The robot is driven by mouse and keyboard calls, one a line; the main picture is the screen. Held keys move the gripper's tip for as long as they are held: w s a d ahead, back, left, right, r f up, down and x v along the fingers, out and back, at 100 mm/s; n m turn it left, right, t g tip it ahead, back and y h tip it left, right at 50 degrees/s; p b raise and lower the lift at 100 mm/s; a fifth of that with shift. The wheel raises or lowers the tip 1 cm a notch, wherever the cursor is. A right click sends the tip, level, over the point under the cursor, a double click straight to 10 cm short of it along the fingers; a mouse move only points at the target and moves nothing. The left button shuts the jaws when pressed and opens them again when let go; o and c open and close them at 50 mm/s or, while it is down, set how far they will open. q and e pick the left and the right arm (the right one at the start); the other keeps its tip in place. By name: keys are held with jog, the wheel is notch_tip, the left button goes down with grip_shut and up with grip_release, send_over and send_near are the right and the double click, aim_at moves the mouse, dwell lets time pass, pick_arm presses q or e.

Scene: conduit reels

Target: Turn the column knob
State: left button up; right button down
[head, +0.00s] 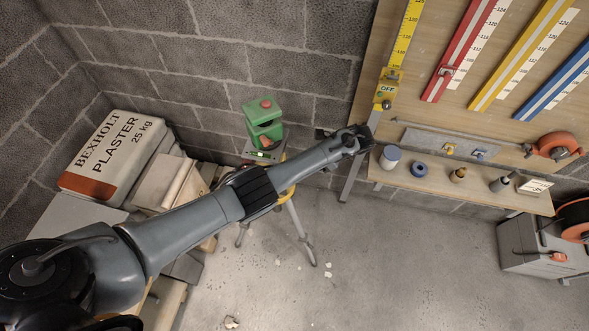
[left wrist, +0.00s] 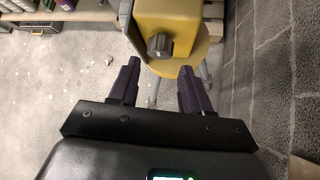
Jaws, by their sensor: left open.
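The yellow column (head: 405,35) with a number scale stands at the left end of the wooden board. At its foot is a yellow box (head: 391,80) with an "OFF" label, and it also shows in the left wrist view (left wrist: 175,15). The dark round knob (left wrist: 159,45) sticks out of the box and shows small in the head view (head: 387,104). My left gripper (head: 367,132) is just below and left of the knob. In the left wrist view its fingers (left wrist: 160,70) are open and empty, with the knob beyond the tips, roughly centred between them.
A wooden shelf (head: 460,188) below the board holds jars and small items. Red, yellow and blue scale strips are on the board. A green device (head: 264,128) on a tripod stands behind my left arm. Plaster bags (head: 112,155) are piled left. A block wall is close behind.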

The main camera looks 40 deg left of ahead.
pick_arm(q)
jog(key=x, duration=0.6)
jog(key=shift+s+a, duration=0.1)
